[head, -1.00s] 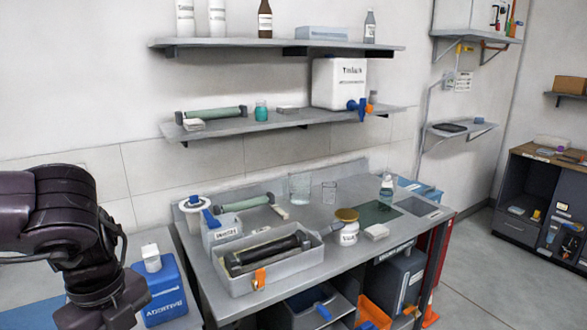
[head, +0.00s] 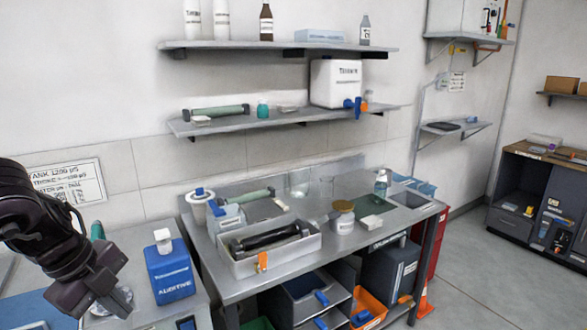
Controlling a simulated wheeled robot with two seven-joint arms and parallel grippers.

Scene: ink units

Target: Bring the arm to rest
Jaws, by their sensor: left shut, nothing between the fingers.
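My left arm comes in from the left edge of the head view. It is dark purple and bent downward, with the left gripper (head: 92,292) at its lower end. The gripper is shut and holds nothing. It hangs over the left bench, left of the blue additive jug (head: 171,280) and apart from it. A clear glass-like item (head: 110,304) shows partly behind the gripper. My right arm and gripper are not in view.
The grey workbench (head: 345,262) carries a grey tray (head: 285,256) with a dark roller, a jar (head: 343,218) and a clear bottle (head: 380,184). Two wall shelves (head: 280,122) hang above. Floor (head: 490,280) is free at the right.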

